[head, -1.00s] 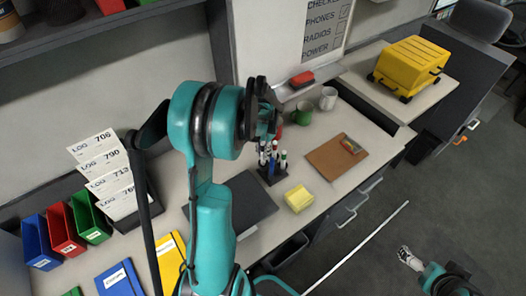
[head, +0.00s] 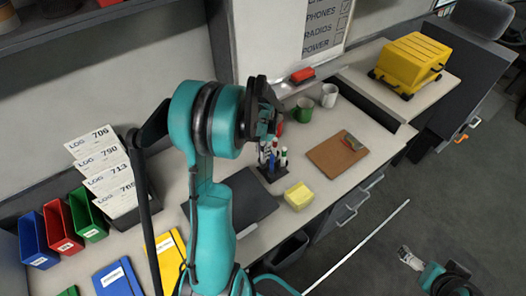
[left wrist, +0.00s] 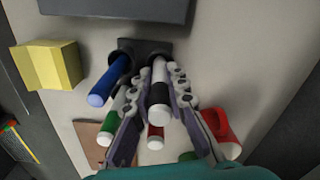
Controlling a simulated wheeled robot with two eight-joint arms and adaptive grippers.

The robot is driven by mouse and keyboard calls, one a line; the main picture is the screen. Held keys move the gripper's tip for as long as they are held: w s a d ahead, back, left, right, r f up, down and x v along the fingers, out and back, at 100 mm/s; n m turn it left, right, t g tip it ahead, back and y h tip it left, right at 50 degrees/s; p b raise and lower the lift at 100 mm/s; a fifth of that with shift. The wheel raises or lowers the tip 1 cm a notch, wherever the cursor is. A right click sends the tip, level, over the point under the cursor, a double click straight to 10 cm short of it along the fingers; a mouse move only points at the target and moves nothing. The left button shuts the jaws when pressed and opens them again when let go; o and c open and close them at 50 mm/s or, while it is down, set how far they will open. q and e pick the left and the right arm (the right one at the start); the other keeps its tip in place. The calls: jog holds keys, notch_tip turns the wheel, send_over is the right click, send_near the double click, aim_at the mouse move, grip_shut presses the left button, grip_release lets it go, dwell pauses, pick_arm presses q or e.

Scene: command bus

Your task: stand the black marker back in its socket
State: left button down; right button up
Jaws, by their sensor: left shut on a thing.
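The black marker (left wrist: 158,95), white-bodied with a black cap, is between the fingers of my left gripper (left wrist: 155,125) in the left wrist view. It lines up with a socket of the dark marker holder (left wrist: 145,46); how deep its lower end sits is hidden. A blue marker (left wrist: 110,80) stands in the socket beside it. In the head view my left gripper (head: 268,128) is over the holder (head: 272,176), partly hiding the markers. My right gripper (head: 409,258) is at the lower right, away from the desk, too small to read.
A yellow sticky-note block (head: 299,195) and a brown clipboard (head: 336,155) lie right of the holder. A green mug (head: 304,110) and a white mug (head: 329,95) stand behind. A red object (left wrist: 220,130) is close to one finger. A dark pad (head: 250,200) lies left.

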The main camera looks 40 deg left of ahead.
pick_arm(q)
jog(key=shift+f, duration=0.1)
jog(key=c, duration=1.4)
grip_release()
jog(key=shift+c, duration=0.2)
notch_tip(320, 180, up, 12)
jog(key=shift+s, duration=0.1)
